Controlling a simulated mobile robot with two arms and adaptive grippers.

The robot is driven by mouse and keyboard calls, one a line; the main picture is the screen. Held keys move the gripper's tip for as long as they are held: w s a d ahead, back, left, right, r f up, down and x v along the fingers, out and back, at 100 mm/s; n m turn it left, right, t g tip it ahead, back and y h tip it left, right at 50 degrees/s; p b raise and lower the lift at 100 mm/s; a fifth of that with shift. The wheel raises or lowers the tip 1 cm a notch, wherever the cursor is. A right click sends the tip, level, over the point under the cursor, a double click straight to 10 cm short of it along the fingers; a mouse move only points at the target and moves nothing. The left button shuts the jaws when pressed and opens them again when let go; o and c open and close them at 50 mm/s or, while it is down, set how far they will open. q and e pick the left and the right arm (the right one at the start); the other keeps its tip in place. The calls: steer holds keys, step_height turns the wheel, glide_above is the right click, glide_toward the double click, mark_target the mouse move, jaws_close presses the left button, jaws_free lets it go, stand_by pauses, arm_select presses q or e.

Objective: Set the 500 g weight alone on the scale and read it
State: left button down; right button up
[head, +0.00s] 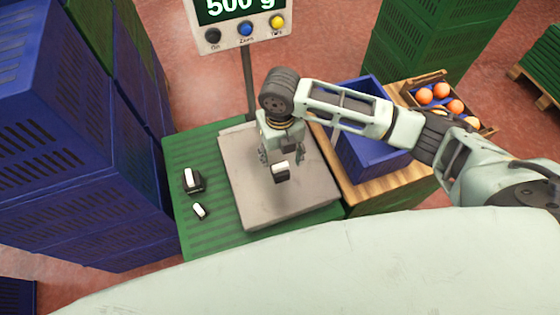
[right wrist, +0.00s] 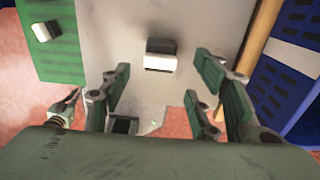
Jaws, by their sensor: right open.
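The weight, black with a white top (head: 281,171), stands alone on the grey scale plate (head: 250,205).
Two other white-topped weights, a larger (head: 193,180) and a smaller one (head: 200,211), sit on the green crate top (head: 180,155) left of the plate. A blue crate (head: 370,160) stands close on the right. An orange-filled box (head: 440,88) is behind it.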

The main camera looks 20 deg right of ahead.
mark_target(280, 166)
step_height(280, 166, up, 6)
steer(key=shift+f, duration=0.25)
